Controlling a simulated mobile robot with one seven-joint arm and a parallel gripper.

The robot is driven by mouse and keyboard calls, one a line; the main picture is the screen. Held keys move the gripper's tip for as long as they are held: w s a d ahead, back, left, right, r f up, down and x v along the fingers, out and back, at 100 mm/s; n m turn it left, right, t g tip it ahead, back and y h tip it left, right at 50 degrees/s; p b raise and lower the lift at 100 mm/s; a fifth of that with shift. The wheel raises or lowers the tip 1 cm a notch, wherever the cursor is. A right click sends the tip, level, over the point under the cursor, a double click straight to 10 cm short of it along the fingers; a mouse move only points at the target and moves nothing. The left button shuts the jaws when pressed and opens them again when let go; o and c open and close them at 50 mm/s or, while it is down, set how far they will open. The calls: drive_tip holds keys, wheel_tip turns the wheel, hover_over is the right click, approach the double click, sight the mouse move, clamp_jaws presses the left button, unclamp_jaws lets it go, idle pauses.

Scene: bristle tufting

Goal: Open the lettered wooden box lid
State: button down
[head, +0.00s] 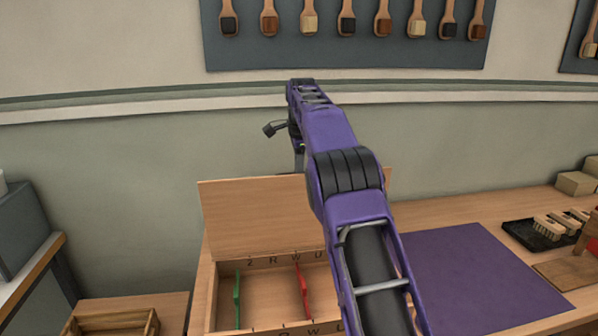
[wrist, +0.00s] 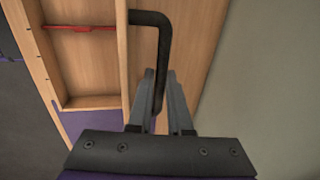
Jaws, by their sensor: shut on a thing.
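The lettered wooden box (head: 207,295) stands on the bench, with letters along its rims. Its lid (head: 250,215) is raised, standing up at the back of the box, and the inside shows. In the wrist view a black bent handle (wrist: 150,18) runs along the lid (wrist: 190,50). My gripper (wrist: 159,80) is shut on this handle, one finger on each side. In the head view my gripper (head: 299,160) is at the lid's top edge, and my arm hides the lid's right part and the box's right side.
Green (head: 237,295) and red (head: 302,290) dividers stand inside the box. A purple mat (head: 480,275) lies to its right, with a black tray (head: 525,235) of brushes beyond. A small wooden crate (head: 115,322) is at lower left. The wall is behind the lid.

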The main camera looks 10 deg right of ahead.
drive_tip(key=shift+s+f, duration=0.1)
drive_tip(key=shift+f, duration=0.25)
drive_tip(key=c, duration=0.8)
unclamp_jaws()
drive_tip(key=shift+c, duration=0.2)
drive_tip(key=shift+r, duration=0.15)
wheel_tip(320, 180, up, 7)
drive_tip(key=s, duration=0.1)
drive_tip(key=shift+s, duration=0.2)
drive_tip(key=shift+r, duration=0.15)
drive_tip(key=shift+a, duration=0.1)
